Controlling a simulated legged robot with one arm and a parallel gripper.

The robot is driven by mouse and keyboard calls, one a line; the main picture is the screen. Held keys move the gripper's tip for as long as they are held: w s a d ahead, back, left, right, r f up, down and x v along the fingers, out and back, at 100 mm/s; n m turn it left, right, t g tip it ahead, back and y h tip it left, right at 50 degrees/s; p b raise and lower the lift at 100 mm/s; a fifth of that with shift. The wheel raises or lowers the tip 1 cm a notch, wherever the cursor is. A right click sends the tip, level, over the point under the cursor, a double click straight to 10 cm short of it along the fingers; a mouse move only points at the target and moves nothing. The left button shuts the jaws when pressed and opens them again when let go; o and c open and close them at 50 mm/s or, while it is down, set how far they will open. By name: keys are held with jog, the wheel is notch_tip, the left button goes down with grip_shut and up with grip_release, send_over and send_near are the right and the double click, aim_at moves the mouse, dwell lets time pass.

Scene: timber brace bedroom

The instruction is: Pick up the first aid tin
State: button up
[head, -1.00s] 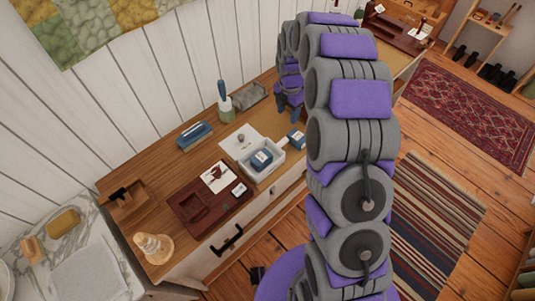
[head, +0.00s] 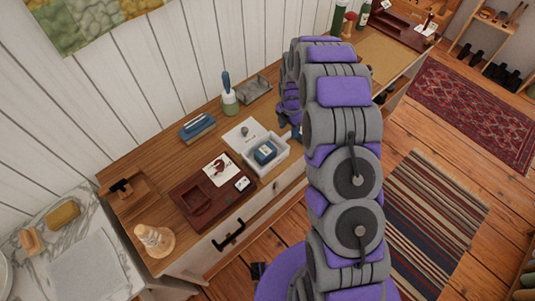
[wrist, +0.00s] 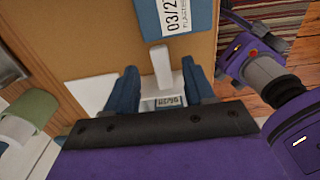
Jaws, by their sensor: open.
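Two blue tins with white labels show, and I cannot tell by name which is the first aid tin. One blue tin (head: 265,152) lies in the white tray (head: 283,158) on the desk. In the wrist view a blue tin (wrist: 178,17) with a label reading "03/2…" and "PLASTERS" lies ahead of my gripper (wrist: 162,75). My gripper's blue fingers are open, and a white strip and part of a second printed label (wrist: 170,100) show between them. In the head view my gripper (head: 289,122) is partly hidden behind my arm, near the tray's right side.
A dark red wooden tray (head: 207,205) with a card stands left of the white tray. A blue-handled brush in a green holder (head: 229,100), a metal dish (head: 254,90) and a blue block (head: 197,126) stand along the wall side. The desk's front edge is close to my arm.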

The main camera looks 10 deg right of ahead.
aim_at(287, 134)
notch_tip(287, 134, down, 5)
jog(key=shift+s+a+b, duration=0.1)
jog(key=shift+s+b, duration=0.05)
jog(key=shift+b, duration=0.45)
jog(key=shift+r, duration=0.1)
grip_shut()
